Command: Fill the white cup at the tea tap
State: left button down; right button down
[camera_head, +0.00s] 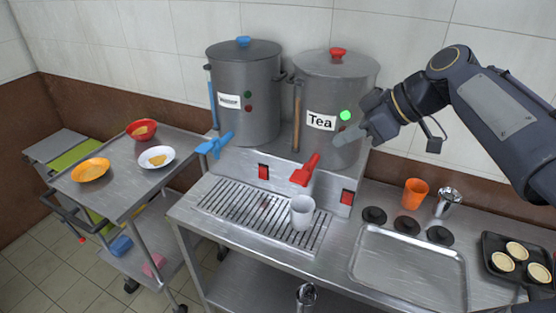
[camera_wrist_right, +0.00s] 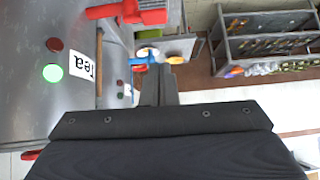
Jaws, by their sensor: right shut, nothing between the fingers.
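The white cup (camera_head: 302,212) stands upright on the drip grate (camera_head: 250,208), below the red tea tap (camera_head: 305,170); its contents cannot be made out. The tea stockpot (camera_head: 318,88) has a "Tea" label, a red lid knob and a lit green light (camera_head: 345,115) above a dark red one. My right gripper (camera_head: 340,139) is shut and empty, in front of the tea pot, just right of and above the red tap. In the right wrist view its fingers (camera_wrist_right: 158,68) are together, with the red tap handle (camera_wrist_right: 130,12) near the top. My left gripper is out of view.
A second stockpot (camera_head: 245,95) with a blue tap (camera_head: 214,145) stands left. An orange cup (camera_head: 414,193), metal cup (camera_head: 447,204), black discs, an empty tray (camera_head: 408,270) and a dark tray of tarts (camera_head: 517,256) lie right. A cart (camera_head: 120,180) with bowls stands left.

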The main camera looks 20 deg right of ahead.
jog(key=shift+w+d+r, duration=0.1)
jog(key=shift+w+r, duration=0.05)
jog(key=shift+r, duration=0.1)
jog(key=p, duration=0.2)
send_over(295, 175)
jog(key=s+d, duration=0.2)
notch_tip(295, 175, down, 7)
notch_tip(295, 175, down, 4)
jog(key=shift+f, duration=0.1)
